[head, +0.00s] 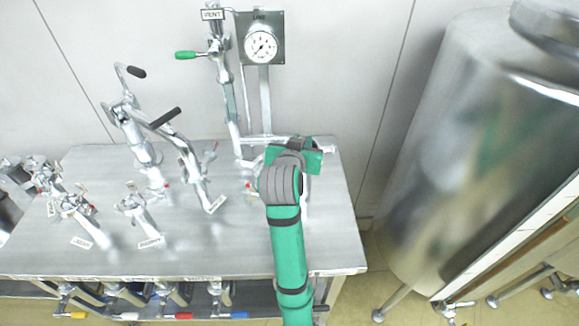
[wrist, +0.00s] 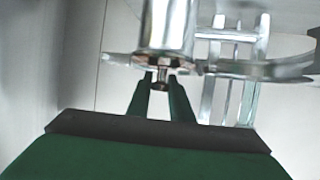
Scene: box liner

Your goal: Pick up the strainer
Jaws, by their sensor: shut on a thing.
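In the wrist view, a shiny metal cylinder (wrist: 167,24) stands at the top centre, with a narrow stub below it. I take this to be the strainer, though its label is not visible. The two green fingers of my gripper (wrist: 162,80) are on either side of the stub, shut on it. In the head view, my green and grey arm reaches over the right side of the metal table (head: 335,225). It hides my fingertips and most of what they hold there.
A vertical pipe assembly with a pressure gauge (head: 261,45) and a green-handled valve (head: 187,54) stands behind my arm. Several labelled metal fittings (head: 140,215) are on the table's left half. A large steel tank (head: 455,150) stands at right.

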